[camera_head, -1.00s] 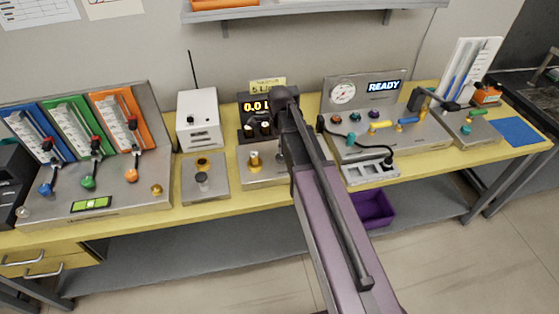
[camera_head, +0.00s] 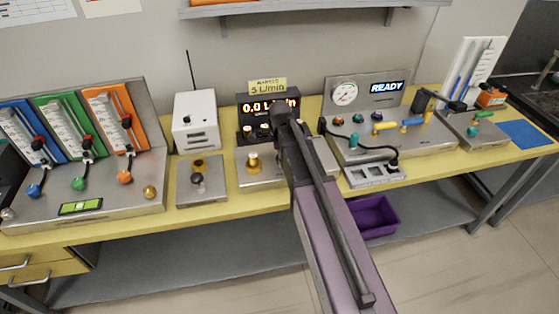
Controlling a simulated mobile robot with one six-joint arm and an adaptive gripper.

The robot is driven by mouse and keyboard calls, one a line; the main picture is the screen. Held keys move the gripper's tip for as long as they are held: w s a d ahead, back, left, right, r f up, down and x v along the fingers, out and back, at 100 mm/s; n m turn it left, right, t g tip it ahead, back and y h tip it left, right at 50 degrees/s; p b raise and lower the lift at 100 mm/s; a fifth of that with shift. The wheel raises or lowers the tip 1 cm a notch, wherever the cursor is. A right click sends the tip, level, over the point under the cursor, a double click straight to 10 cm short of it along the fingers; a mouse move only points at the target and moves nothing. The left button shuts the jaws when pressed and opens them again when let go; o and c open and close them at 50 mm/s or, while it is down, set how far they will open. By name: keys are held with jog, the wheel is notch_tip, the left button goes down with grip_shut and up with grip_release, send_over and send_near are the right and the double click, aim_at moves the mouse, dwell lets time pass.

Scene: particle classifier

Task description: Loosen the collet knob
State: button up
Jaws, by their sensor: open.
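I cannot tell for sure which part is the collet knob. A brass knob (camera_head: 252,161) stands upright on a flat metal plate (camera_head: 257,180) at the middle of the bench, just left of my arm. A second metal plate (camera_head: 203,190) to its left carries a dark knob (camera_head: 197,178) with a brass-coloured ring behind it. My arm reaches up from the lower right to the middle of the picture and covers the right part of the brass knob's plate.
Behind the brass knob is a display (camera_head: 268,106) reading 0.0 L/min. A white box with an antenna (camera_head: 196,121) stands to its left. A panel with coloured levers (camera_head: 110,200) fills the left. A gauge panel (camera_head: 415,143) stands right, above a purple bin (camera_head: 376,222).

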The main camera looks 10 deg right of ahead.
dwell(0.3)
jog(key=c, duration=1.2)
jog(key=shift+o, duration=0.2)
